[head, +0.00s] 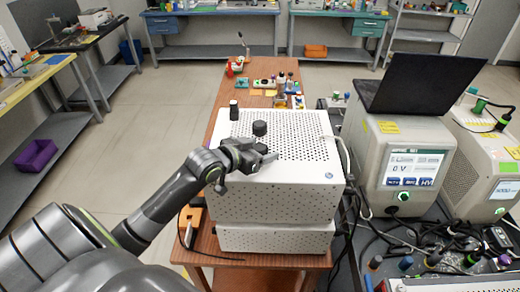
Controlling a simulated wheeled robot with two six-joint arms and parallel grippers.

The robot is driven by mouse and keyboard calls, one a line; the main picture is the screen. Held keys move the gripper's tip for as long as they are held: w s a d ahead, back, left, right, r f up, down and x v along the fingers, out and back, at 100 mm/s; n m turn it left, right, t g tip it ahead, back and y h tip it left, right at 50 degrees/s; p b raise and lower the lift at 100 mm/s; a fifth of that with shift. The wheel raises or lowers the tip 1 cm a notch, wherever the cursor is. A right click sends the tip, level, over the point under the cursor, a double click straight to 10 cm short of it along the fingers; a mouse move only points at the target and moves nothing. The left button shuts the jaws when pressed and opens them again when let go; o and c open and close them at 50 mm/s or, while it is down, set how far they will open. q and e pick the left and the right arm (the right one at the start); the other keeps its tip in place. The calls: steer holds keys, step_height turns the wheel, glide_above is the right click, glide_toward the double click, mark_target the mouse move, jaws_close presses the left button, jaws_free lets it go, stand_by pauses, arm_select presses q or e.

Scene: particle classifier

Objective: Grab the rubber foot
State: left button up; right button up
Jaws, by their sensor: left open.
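A white perforated box (307,146) stands on the wooden table, on top of a second, lower white box. One, a short black cylinder (260,128), is near the middle of the top. My right gripper is out of view.
A grey instrument (411,145) with a black laptop (418,84) on it stands at the right. Tangled cables and dark connectors crowd the lower right. Small coloured items lie on the wooden table (222,120) behind the box. The floor at left is clear.

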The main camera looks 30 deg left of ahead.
arm_select(q)
steer(key=shift+c, duration=0.2)
steer(key=c, duration=1)
steer(key=shift+r, duration=0.1)
steer(key=shift+c, duration=0.2)
